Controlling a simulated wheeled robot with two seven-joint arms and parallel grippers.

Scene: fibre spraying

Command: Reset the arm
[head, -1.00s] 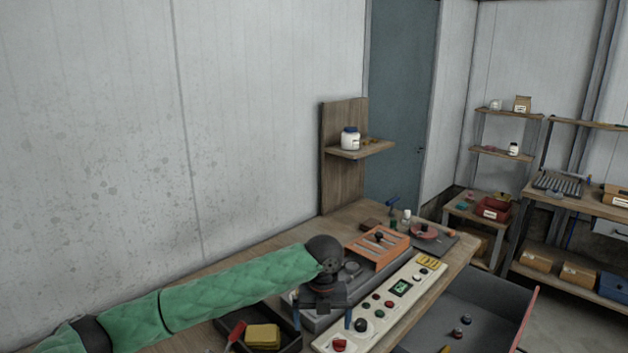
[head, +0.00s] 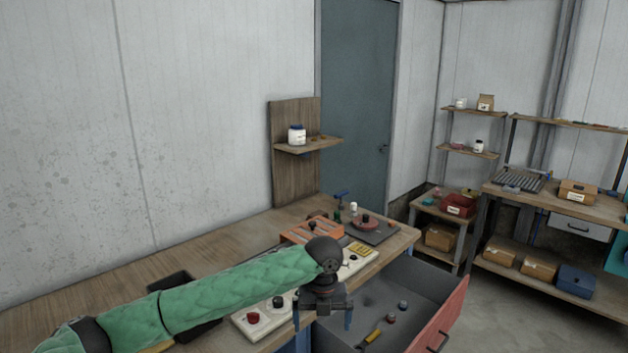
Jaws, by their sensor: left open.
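My left arm comes in from the left in a green quilted sleeve (head: 235,288). My left gripper (head: 322,318) points down with its fingers apart and nothing visible between them. It is in front of the workbench's front edge, beside the control panel (head: 262,316) and over the near-left part of the open drawer (head: 425,290). The arm hides much of the panel and part of a dark tray (head: 172,280). My right gripper is not in view.
The drawer with a red front (head: 443,318) stands pulled out and holds several small items. On the wooden workbench (head: 95,290) are an orange rack (head: 297,236) and a red round part (head: 366,223) on a dark plate. A white jar (head: 297,136) stands on the wall shelf. Shelving stands at right.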

